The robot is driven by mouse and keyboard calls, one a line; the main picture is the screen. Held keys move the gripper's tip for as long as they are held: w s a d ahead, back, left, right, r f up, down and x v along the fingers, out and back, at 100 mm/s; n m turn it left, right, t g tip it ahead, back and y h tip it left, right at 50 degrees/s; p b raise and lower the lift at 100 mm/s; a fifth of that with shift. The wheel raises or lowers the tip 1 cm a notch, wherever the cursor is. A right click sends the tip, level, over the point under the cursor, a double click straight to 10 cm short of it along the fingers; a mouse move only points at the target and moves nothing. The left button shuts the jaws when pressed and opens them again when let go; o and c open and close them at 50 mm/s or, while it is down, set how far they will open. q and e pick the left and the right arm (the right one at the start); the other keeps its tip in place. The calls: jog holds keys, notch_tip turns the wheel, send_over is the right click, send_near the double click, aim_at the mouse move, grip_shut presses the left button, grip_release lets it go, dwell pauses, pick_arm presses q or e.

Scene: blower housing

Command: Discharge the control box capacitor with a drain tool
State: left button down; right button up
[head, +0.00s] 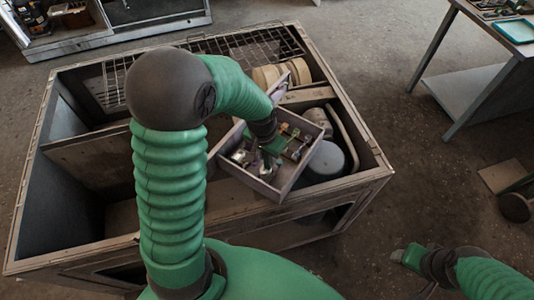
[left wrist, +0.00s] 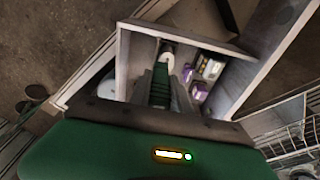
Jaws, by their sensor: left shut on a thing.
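The control box (head: 240,183) is an open grey tray set at an angle inside the large housing, with small electrical parts in it. My left gripper (head: 268,160) reaches down into it, partly hidden by my wrist. In the left wrist view my left gripper (left wrist: 163,82) is shut on a slim thing with a pale round end (left wrist: 167,52), apparently the drain tool. Its contact with the parts cannot be made out. Purple and yellowish parts (left wrist: 198,85) lie beside it; which one is the capacitor is unclear. My right gripper (head: 408,257) is low at the right, outside the housing; its jaws are unclear.
The blower housing (head: 75,262) is a large open box with raised walls around the control box. A wire grille (head: 225,45) and a round grey motor-like part (head: 326,160) are inside it. A metal table (head: 500,50) stands at the upper right. Floor is clear between them.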

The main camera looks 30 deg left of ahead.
pick_arm(q)
jog(key=shift+a+f, duration=0.15)
jog(key=shift+a, duration=0.3)
pick_arm(e)
jog(key=shift+a, duration=0.4)
pick_arm(q)
jog(key=shift+s+f, duration=0.1)
pick_arm(e)
jog(key=shift+r, duration=0.1)
pick_arm(q)
jog(key=shift+s, duration=0.1)
pick_arm(e)
jog(key=shift+d, duration=0.25)
pick_arm(q)
jog(key=shift+a, duration=0.1)
pick_arm(e)
jog(key=shift+a, duration=0.15)
pick_arm(q)
jog(key=shift+p, duration=0.3)
pick_arm(e)
jog(key=shift+r, duration=0.25)
pick_arm(q)
jog(key=shift+f, duration=0.3)
pick_arm(e)
jog(key=shift+f, duration=0.2)
jog(key=shift+r, duration=0.1)
dwell(1.5)
